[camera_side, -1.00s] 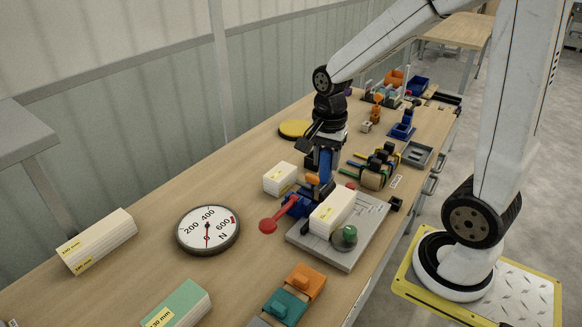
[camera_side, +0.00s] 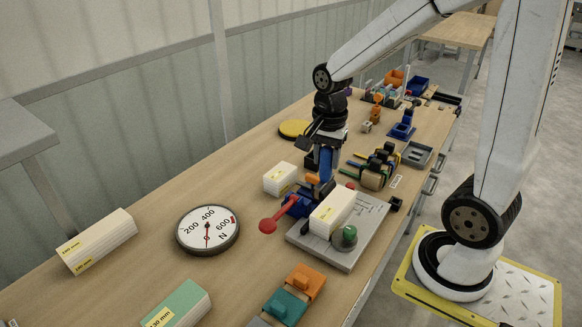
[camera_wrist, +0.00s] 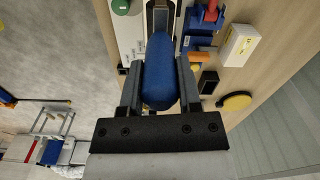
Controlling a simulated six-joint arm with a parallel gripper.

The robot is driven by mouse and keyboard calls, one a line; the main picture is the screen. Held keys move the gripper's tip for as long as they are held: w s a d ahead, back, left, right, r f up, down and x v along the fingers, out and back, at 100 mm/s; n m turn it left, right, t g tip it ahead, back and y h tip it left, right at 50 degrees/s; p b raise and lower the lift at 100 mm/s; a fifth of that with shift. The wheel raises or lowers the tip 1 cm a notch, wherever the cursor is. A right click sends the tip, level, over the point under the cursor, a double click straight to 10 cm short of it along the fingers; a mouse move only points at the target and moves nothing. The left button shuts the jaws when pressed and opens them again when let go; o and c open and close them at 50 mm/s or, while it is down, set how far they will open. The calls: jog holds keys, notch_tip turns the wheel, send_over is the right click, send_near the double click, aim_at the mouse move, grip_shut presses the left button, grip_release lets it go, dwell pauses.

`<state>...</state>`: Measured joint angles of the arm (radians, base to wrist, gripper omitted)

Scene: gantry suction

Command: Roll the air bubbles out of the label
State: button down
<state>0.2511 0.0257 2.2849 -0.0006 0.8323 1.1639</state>
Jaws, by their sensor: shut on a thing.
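My gripper (camera_side: 324,152) points down over the workbench in the side view. It is shut on a blue handle (camera_wrist: 160,75), which lies between both fingers in the wrist view. The handle, likely of a roller, also shows blue under the gripper in the side view (camera_side: 325,167). Its lower end is hidden behind a blue clamp and an orange part. A grey plate (camera_side: 318,250) with printed markings lies beneath, carrying a long white block (camera_side: 333,211). I cannot make out the label or any bubbles, nor whether the held tool touches the plate.
A red-knobbed lever (camera_side: 269,226) sticks out left of the plate. A round force dial (camera_side: 208,230) lies further left. A white block (camera_side: 280,179) and a yellow disc (camera_side: 295,128) stand near the gripper. A green knob (camera_side: 345,237) sits at the plate's front. Bare bench lies around the dial.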

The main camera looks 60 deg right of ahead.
aim_at(324, 183)
jog(key=shift+f, duration=3.9)
jog(key=shift+d, duration=0.9)
jog(key=shift+a, duration=1)
jog(key=shift+d+r, duration=0.1)
jog(key=shift+r, duration=4)
jog(key=shift+w, duration=0.1)
